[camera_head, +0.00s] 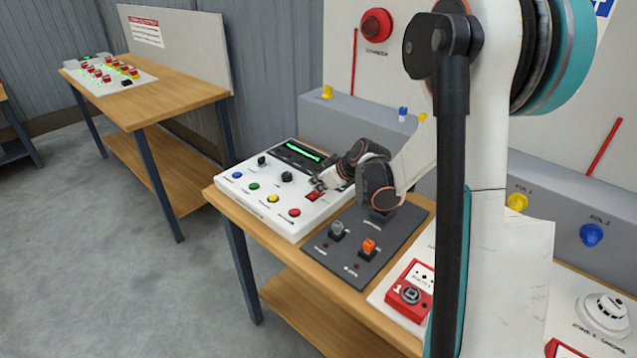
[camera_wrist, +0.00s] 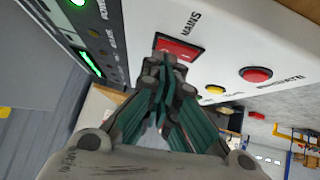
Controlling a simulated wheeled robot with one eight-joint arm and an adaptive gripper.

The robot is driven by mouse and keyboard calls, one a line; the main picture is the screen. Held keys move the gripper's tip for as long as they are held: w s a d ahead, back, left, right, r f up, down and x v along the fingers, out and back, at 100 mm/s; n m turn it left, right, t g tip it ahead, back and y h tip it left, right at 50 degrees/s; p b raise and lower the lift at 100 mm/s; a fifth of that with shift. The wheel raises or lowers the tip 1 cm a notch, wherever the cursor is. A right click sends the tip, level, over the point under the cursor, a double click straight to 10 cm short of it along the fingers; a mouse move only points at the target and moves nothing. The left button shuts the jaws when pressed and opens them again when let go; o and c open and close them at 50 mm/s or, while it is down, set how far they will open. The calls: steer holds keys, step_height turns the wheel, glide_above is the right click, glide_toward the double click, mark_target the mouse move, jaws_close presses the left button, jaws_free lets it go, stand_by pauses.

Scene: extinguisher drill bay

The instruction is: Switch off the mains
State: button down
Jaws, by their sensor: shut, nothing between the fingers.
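The mains switch is a red rocker (camera_wrist: 181,47) in a dark frame on a white control panel, with the word MAINS beside it in the wrist view. In the head view the red rocker (camera_head: 313,197) shows at the panel's right part, just below my gripper (camera_head: 320,184). My gripper (camera_wrist: 163,68) is shut and empty, its fingertips overlapping the rocker's near edge in the wrist view. I cannot tell whether they touch it, or which way the rocker is tipped. The white panel (camera_head: 265,214) also carries dark knobs, a lit green display (camera_head: 304,150) and coloured buttons.
A red button (camera_wrist: 256,75) and a yellow button (camera_wrist: 215,89) are near the rocker. A dark switch plate (camera_head: 370,262) with a grey and an orange switch lies right of the panel. A red call box (camera_head: 409,290) is further right. Open floor (camera_head: 90,240) lies left.

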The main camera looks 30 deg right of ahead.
steer(key=shift+d+f+b, duration=0.2)
steer(key=shift+f+b, duration=0.2)
steer(key=shift+a, duration=0.25)
steer(key=shift+s+a+r, duration=0.15)
steer(key=shift+s+a, duration=0.1)
steer(key=shift+a, duration=0.3)
steer(key=shift+r, duration=0.1)
steer(key=v, duration=1.1)
steer(key=shift+s+d+r, duration=0.15)
steer(key=shift+s+r, duration=0.05)
steer(key=shift+s, duration=0.2)
